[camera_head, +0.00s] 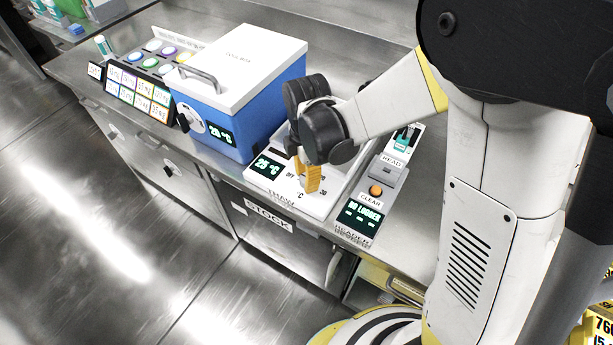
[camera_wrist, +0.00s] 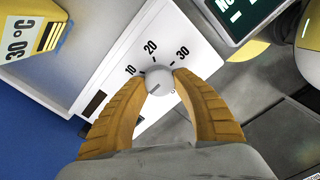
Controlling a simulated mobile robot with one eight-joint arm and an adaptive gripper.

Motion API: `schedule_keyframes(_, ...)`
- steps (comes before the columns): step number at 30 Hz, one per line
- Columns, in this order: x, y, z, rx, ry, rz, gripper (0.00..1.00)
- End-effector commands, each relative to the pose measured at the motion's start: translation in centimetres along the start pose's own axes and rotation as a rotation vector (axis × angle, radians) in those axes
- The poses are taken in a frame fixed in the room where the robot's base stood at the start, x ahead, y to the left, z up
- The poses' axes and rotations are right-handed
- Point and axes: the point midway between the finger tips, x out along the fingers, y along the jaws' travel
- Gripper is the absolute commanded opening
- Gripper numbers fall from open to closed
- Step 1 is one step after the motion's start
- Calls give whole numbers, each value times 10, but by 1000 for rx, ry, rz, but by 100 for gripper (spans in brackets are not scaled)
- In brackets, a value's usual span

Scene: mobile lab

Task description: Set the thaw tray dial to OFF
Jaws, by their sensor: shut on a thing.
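The thaw tray (camera_head: 258,182) is a low white unit on the steel bench, with a display (camera_head: 268,166) reading 25 °C. Its dial (camera_wrist: 159,81) is a small round grey knob in the wrist view, with the marks 10, 20 and 30 around its far side. A short dark line on the knob points to the lower left. The OFF mark is not readable in the wrist view. My gripper (camera_wrist: 160,88) has its orange-yellow fingers shut on the knob, one on each side. In the head view my gripper (camera_head: 309,180) covers the dial.
A blue cool box (camera_head: 232,110) with a white lid stands left of the tray. A logger reader (camera_head: 364,215) with an orange button is close on the right. A rack of coloured caps (camera_head: 150,65) is at the far left. The bench's front edge runs close below the tray.

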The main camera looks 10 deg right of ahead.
Motion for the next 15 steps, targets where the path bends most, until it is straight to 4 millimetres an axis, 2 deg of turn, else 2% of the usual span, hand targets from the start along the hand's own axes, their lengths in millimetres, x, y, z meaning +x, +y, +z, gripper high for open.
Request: schedule_keyframes(15, 0, -1, 0, -55, 1, -1, 3)
